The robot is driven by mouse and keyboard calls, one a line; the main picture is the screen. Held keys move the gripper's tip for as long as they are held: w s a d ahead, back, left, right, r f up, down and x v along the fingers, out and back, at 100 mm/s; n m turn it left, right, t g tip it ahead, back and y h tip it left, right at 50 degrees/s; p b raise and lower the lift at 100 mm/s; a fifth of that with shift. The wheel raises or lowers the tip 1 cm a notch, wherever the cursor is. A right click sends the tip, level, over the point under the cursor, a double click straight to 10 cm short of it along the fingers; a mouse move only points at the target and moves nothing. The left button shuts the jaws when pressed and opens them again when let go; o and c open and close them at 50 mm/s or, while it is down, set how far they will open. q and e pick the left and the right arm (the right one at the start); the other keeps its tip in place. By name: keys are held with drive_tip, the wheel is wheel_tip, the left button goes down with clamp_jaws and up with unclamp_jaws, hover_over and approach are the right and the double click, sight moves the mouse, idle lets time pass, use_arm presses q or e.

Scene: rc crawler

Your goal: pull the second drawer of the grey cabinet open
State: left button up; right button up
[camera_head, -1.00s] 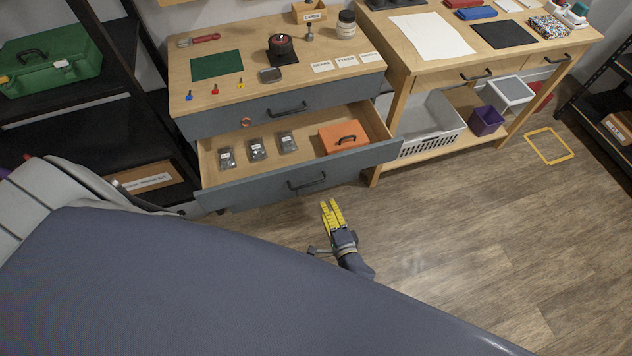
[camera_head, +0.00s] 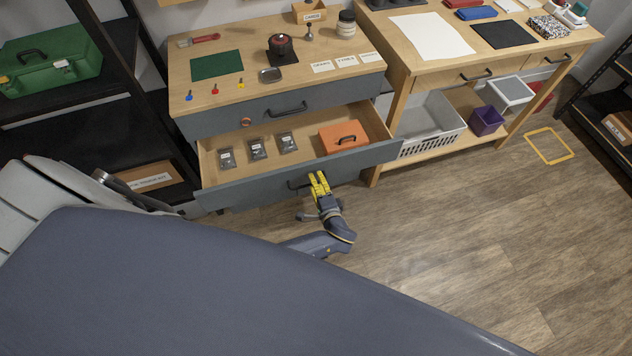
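The grey cabinet (camera_head: 213,122) has a wooden top. Its second drawer (camera_head: 240,190) is pulled well out below the shut top drawer (camera_head: 215,121). Inside it lie several small labelled packets (camera_head: 257,150) and an orange case (camera_head: 343,136). My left gripper (camera_head: 319,178), with yellow fingers, is in front of the second drawer. Its fingertips overlap the right part of the dark drawer handle (camera_head: 294,185). I cannot tell whether they are closed around the handle or only beside it. My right gripper is not in view.
A wooden workbench (camera_head: 400,95) stands to the right of the cabinet, with a white basket (camera_head: 428,130) and a purple bin (camera_head: 486,121) on its lower shelf. A black shelf (camera_head: 70,130) stands at left. The wooden floor (camera_head: 470,230) in front is clear.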

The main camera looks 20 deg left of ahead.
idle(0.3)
use_arm(q)
clamp_jaws()
idle(0.3)
